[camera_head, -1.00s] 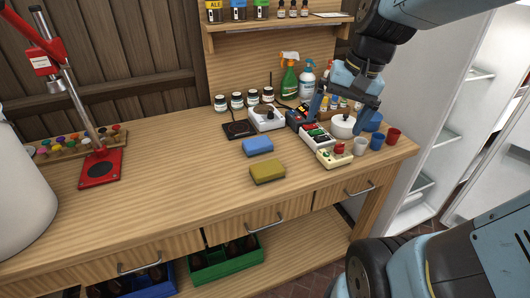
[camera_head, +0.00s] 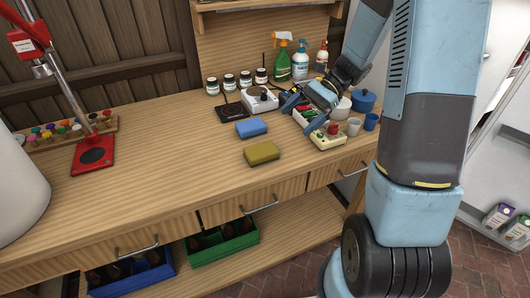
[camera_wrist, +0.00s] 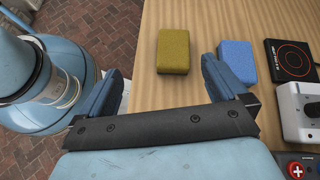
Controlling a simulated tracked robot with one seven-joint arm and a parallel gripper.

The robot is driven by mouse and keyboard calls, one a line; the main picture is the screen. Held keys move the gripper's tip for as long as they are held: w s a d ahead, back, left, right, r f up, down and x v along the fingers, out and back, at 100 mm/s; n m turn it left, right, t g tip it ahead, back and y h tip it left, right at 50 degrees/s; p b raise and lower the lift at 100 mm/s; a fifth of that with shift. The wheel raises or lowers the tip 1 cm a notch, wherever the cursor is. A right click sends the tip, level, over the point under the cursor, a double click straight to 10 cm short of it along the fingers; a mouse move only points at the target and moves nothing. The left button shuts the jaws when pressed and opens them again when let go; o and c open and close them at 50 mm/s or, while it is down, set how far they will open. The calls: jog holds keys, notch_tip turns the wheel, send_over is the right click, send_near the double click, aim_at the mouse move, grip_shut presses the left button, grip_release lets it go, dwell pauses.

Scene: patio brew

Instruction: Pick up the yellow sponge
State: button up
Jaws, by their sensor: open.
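The yellow sponge (camera_head: 262,153) lies flat on the wooden workbench near its front edge, just in front of a blue sponge (camera_head: 251,128). In the wrist view the yellow sponge (camera_wrist: 173,51) lies beyond the fingertips, with the blue sponge (camera_wrist: 237,60) to its right. My gripper (camera_head: 296,104) is at the right part of the bench, to the right of both sponges and apart from them. In the wrist view my gripper (camera_wrist: 160,75) is open, with nothing between its fingers.
Spray bottles (camera_head: 282,64) stand behind. A red-based stand (camera_head: 92,156) is at the left. The bench middle is clear.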

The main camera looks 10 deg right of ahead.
jog(key=w+f+m, duration=0.1)
jog(key=w+f+y, duration=0.1)
jog(key=f, duration=0.1)
jog(key=w+f+m+y, duration=0.1)
jog(key=shift+d+f+m, duration=0.2)
jog(key=shift+f+m, duration=0.1)
jog(key=shift+f, duration=0.05)
send_near(260, 148)
jog(key=x, duration=0.4)
jog(key=shift+a+f, duration=0.25)
jog(key=shift+f, duration=0.05)
jog(key=shift+x, duration=2.65)
jog(key=shift+s+d, duration=0.1)
jog(key=shift+s, duration=0.1)
jog(key=shift+c, duration=0.5)
jog(key=c, duration=0.9)
jog(key=shift+r, duration=0.2)
jog(key=shift+c, duration=0.2)
